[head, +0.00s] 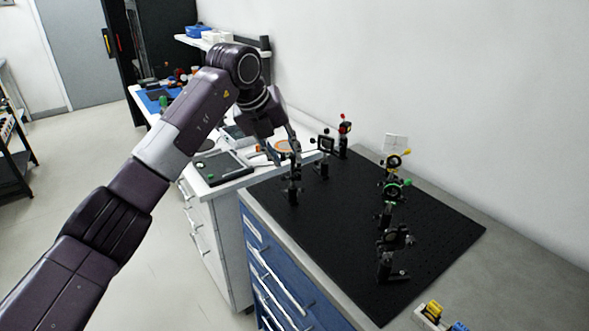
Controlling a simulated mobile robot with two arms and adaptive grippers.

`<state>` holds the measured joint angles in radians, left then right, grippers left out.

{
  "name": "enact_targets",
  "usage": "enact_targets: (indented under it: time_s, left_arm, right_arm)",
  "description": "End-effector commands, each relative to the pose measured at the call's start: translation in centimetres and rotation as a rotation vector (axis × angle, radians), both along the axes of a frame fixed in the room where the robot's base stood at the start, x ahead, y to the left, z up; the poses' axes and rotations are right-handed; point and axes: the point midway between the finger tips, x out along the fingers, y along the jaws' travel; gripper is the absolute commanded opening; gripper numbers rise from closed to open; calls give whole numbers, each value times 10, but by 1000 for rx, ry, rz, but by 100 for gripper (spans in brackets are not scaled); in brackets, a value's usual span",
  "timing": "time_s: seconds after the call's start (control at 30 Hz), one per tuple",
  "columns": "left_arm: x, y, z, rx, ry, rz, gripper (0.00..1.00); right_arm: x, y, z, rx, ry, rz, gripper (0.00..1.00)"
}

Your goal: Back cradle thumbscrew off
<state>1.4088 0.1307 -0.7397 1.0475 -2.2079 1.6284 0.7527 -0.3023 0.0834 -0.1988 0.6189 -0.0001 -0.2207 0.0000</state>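My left gripper (287,158) reaches down from the left over the far left part of the black breadboard (340,240). Its fingertips are at or just above the top of a black post mount (293,186). The fingers are small and dark here, so I cannot tell whether they touch it or hold anything. Which mount is the back cradle is not clear, and its thumbscrew is too small to make out. My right gripper is not in view.
Other mounts stand on the breadboard: a black one (325,145), one with a red top (344,129), one with a green ring (394,189) and a near one (386,262). The breadboard's middle is clear.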

Motion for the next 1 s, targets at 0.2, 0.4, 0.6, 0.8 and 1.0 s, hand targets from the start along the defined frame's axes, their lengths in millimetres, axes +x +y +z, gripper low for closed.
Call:
enact_targets:
  time_s: [0.2,0.4,0.6,0.8,1.0]
  left_arm:
    - [11,-9,-25,3,7,0,29]
    - [22,-19,-51,1,6,-2,29]
    - [28,-22,-64,1,3,-1,29]
    - [28,-22,-65,1,1,-2,29]
    - [28,-22,-65,1,1,-2,12]
  right_arm:
    - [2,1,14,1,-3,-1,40]
    - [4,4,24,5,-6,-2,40]
    - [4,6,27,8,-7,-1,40]
    - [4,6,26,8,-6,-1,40]
    - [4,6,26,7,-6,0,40]
